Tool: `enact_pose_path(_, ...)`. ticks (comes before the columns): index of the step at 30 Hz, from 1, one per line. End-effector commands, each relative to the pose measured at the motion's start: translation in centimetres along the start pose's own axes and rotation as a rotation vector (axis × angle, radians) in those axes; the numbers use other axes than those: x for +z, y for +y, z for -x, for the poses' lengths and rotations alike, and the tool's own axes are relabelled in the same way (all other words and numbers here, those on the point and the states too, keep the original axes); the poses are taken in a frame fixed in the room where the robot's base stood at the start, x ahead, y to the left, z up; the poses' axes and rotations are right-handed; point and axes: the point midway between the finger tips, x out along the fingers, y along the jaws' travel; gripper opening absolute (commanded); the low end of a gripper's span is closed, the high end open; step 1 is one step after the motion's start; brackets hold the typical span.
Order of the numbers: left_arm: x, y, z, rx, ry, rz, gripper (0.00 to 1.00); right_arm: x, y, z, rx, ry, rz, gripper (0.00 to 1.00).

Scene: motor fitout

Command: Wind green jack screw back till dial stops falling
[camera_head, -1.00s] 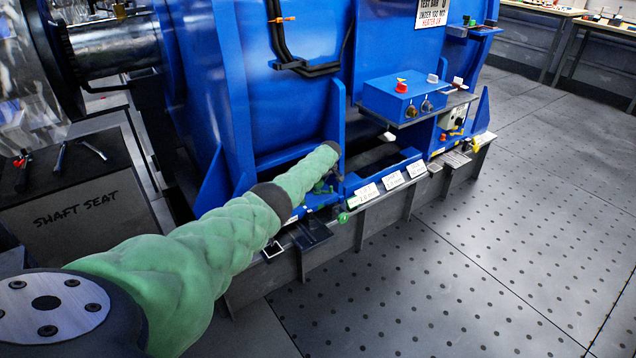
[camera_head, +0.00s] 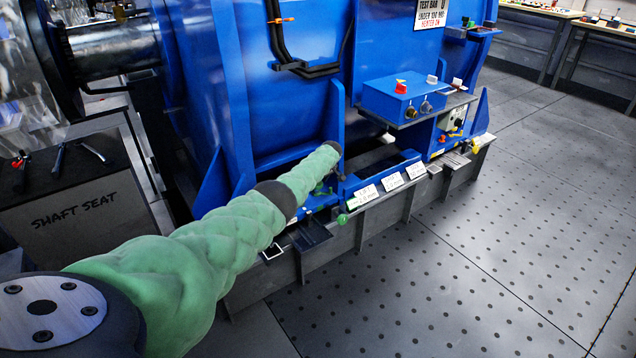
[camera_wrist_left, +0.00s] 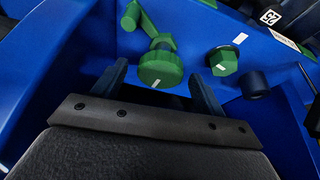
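In the left wrist view a round, ribbed green screw head (camera_wrist_left: 160,68) with a white mark lies between the fingertips of my left gripper (camera_wrist_left: 158,74). The gripper is open, with a finger on each side of the head and a gap showing at the left. A green hex head (camera_wrist_left: 222,62) with white marks is just right of the right finger. A green lever (camera_wrist_left: 147,22) is above the round head. In the head view my left arm covers its own fingers and this spot. I cannot make out a dial face. My right gripper is not in view.
A blue machine housing (camera_head: 285,100) stands on a grey base, with white labels (camera_head: 392,181) along its edge. A blue control box (camera_head: 405,98) sits on a shelf at the right. A dark cylindrical peg (camera_wrist_left: 254,84) is near the hex head. The perforated floor (camera_head: 430,290) is clear.

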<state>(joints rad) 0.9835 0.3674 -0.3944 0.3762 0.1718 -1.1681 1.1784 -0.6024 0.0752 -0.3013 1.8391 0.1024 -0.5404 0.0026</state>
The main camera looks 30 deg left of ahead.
Motion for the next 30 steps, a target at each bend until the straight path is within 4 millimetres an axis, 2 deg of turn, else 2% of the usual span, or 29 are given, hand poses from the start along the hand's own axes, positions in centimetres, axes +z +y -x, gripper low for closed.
enact_pose_path(8, 0.0, 0.0, 0.5, 0.000, 0.000, -0.001, 0.72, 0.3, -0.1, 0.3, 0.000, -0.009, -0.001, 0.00)
enact_pose_path(18, -0.1, 0.0, 4.5, 0.001, 0.000, -0.001, 0.72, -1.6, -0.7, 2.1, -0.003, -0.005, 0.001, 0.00)
enact_pose_path(24, 0.0, 0.1, 6.7, 0.001, -0.001, 0.000, 0.72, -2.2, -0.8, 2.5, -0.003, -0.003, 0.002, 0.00)
enact_pose_path(30, 0.1, 0.0, 7.6, -0.001, -0.001, -0.001, 0.72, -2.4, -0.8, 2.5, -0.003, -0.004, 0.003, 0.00)
